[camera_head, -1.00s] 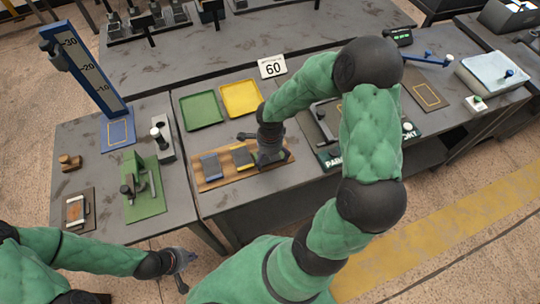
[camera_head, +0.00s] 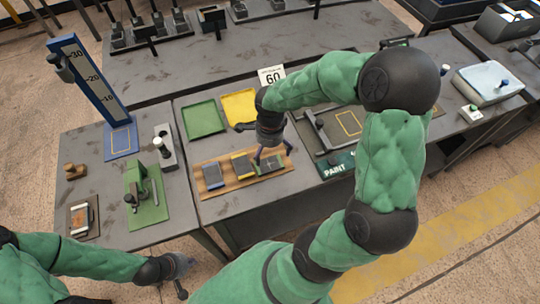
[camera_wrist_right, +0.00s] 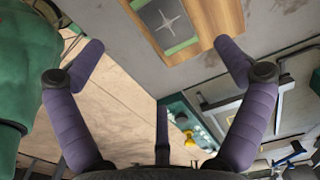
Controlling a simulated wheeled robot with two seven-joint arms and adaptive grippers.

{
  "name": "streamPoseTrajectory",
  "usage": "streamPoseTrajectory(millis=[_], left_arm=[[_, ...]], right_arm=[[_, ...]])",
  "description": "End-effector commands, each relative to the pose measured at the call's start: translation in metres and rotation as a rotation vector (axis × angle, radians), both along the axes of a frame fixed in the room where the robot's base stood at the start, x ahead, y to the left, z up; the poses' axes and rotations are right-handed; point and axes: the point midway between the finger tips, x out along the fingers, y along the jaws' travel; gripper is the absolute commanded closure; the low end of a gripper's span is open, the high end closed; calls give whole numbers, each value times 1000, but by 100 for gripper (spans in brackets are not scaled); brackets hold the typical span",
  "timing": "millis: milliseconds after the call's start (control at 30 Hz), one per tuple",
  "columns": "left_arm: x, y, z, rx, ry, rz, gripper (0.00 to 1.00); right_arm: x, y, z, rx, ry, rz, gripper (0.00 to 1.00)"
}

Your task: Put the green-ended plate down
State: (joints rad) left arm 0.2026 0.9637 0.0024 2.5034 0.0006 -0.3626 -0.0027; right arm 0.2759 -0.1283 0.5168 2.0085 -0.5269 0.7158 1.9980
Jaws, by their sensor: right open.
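The green-ended plate (camera_head: 270,165) is a dark plate lying at the right end of the wooden board (camera_head: 240,184). It also shows in the right wrist view (camera_wrist_right: 167,22), flat on the wood, with a pale star mark and green ends. My right gripper (camera_head: 273,156) is open and empty just above this plate, its fingers spread and apart from it. In the right wrist view its two fingers (camera_wrist_right: 158,45) have clear space between them. My left gripper (camera_head: 186,276) hangs off the table's front, its fingers apart and empty.
A blue-ended plate (camera_head: 213,176) and a yellow-ended plate (camera_head: 242,165) lie on the same board. Behind are a green tray (camera_head: 204,118), a yellow tray (camera_head: 239,105) and a "60" sign (camera_head: 271,75). A paint station (camera_head: 337,164) stands right of the board.

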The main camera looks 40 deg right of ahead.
Motion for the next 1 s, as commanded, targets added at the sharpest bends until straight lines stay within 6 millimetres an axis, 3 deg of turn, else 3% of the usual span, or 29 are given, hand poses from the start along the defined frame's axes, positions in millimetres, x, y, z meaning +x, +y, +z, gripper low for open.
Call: streamPoseTrajectory(millis=[233,1000], left_arm=[[0,0,4,0,0,0,100],[0,0,4,0,0,0,100]], right_arm=[[0,0,22,0,0,0,0],[0,0,23,0,1,-1,0]])
